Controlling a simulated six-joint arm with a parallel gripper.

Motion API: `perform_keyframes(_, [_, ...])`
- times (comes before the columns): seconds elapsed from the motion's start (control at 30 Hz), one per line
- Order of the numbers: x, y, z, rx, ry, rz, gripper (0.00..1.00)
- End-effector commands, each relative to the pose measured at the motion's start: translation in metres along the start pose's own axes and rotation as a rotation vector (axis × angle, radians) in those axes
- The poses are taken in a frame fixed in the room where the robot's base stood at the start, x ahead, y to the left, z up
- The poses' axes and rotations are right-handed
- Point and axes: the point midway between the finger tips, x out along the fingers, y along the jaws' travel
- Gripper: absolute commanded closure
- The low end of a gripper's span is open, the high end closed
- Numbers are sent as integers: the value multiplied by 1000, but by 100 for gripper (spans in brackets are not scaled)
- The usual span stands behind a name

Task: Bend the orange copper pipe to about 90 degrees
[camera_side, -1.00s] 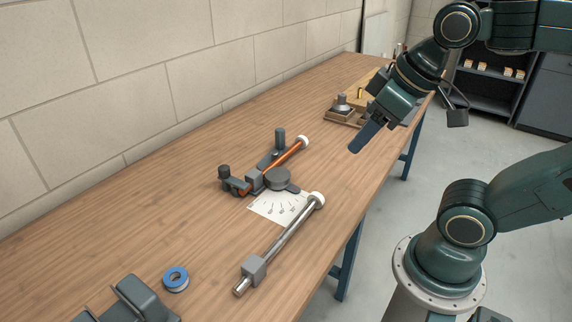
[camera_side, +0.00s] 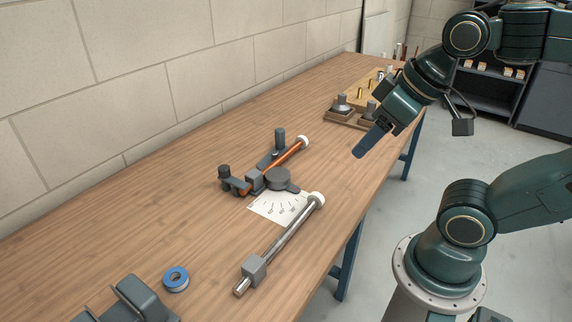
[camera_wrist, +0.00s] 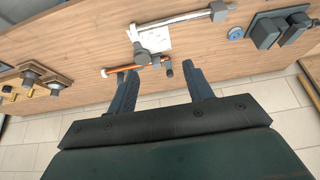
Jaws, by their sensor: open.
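The orange copper pipe (camera_side: 284,160) lies in the dark pipe bender on the bench and looks straight, with a white cap or ring at its far end. The bender's round grey former (camera_side: 278,179) stands beside the pipe, over a white angle card (camera_side: 280,208). The pipe also shows in the wrist view (camera_wrist: 121,70), beyond my fingers. My gripper (camera_side: 370,142) is open and empty, held in the air to the right of the bender. In the wrist view its two fingers (camera_wrist: 163,88) are spread apart with nothing between them.
A silver bar (camera_side: 283,238) with a grey block and white end lies in front of the bender. A blue tape roll (camera_side: 175,279) and a grey device (camera_side: 135,298) are at the near left. Wooden blocks with fittings (camera_side: 352,112) stand at the far end. A block wall runs along the back.

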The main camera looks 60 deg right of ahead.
Motion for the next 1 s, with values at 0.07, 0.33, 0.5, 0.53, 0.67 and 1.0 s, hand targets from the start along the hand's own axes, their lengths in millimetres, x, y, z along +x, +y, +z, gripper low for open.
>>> perform_keyframes(0.07, [0,0,0,0,0,0,49])
perform_keyframes(0.33, [0,0,0,0,0,0,49])
perform_keyframes(0.5, [0,0,-1,0,-1,0,29])
perform_keyframes(0.53, [0,0,-1,0,-1,1,23])
perform_keyframes(0.67, [-1,2,-8,-1,-8,4,0])
perform_keyframes(1.0, [1,14,-62,-4,-69,25,0])
